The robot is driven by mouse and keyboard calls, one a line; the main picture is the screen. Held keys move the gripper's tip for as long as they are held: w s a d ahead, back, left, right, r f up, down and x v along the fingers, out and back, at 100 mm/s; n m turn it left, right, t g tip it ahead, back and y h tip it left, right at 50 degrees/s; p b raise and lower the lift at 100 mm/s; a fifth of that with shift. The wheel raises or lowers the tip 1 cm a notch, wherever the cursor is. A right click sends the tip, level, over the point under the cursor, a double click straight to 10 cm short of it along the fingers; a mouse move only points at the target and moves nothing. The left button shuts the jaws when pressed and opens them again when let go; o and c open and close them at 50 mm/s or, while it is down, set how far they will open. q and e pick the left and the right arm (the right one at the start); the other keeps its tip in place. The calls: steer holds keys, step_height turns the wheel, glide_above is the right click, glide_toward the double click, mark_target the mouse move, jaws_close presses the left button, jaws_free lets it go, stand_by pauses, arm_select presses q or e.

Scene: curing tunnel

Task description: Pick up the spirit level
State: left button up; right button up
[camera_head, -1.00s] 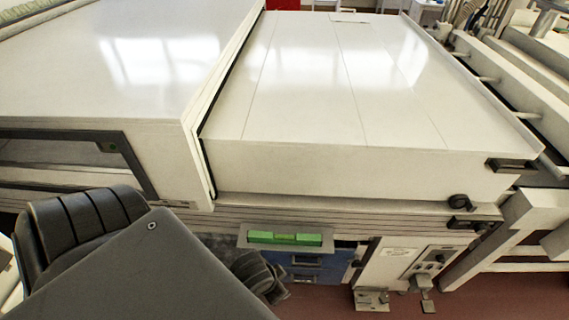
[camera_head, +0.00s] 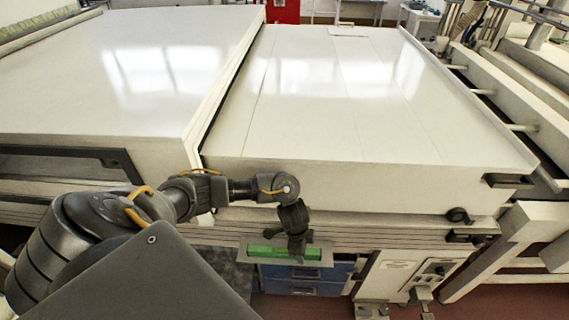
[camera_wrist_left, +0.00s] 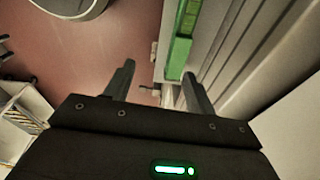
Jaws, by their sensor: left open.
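The spirit level is a bright green bar (camera_head: 313,254) lying on a pale narrow shelf (camera_head: 328,261) on the front of the machine. In the head view my left gripper (camera_head: 297,251) points down in front of it and hides its middle. My right gripper is not in view.
Blue drawers (camera_head: 305,273) sit under the shelf. The large cream machine housing (camera_head: 350,185) rises right behind it. A control box (camera_head: 420,275) stands to the right. Red floor (camera_head: 490,300) is open at the lower right.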

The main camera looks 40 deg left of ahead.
arm_select(q)
steer(key=r+n+g+y, duration=0.1)
steer(key=r, duration=0.1)
glide_above(284, 250)
steer(key=f, duration=0.2)
steer(key=f+b, duration=0.1)
steer(key=f, duration=0.3)
steer(key=shift+w+b, duration=0.25)
steer(key=shift+b, duration=0.1)
step_height(284, 250, down, 5)
steer(key=b, duration=0.6)
steer(key=shift+s+f, duration=0.15)
steer(key=shift+f, duration=0.05)
steer(key=shift+r, duration=0.1)
jaws_close()
steer(key=shift+r, duration=0.15)
